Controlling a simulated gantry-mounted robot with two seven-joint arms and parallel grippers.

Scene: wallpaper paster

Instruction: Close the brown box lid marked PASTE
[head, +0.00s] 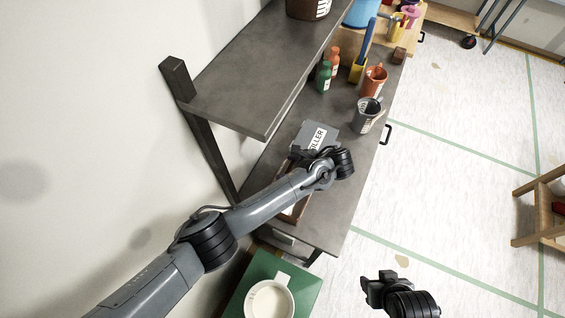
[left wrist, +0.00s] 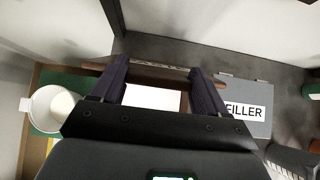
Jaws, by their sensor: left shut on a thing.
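The brown box (head: 291,210) stands on the grey worktop, mostly hidden under my left arm in the head view. In the left wrist view a brown edge of it, likely the lid (left wrist: 150,72), runs across between the fingers, with a plain white patch below it. No PASTE marking can be read. My left gripper (left wrist: 160,82) is at this brown edge, its two fingers spaced apart on it; in the head view the wrist hides the contact. My right gripper (head: 378,288) hangs over the floor at the bottom, away from the box; its fingers are unclear.
A grey box marked FILLER (head: 317,136) stands right beside the brown one. Cups (head: 367,115) and bottles (head: 324,77) are farther along the worktop. A shelf (head: 255,75) overhangs at the left. A white mug (head: 269,300) stands on a green surface in front.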

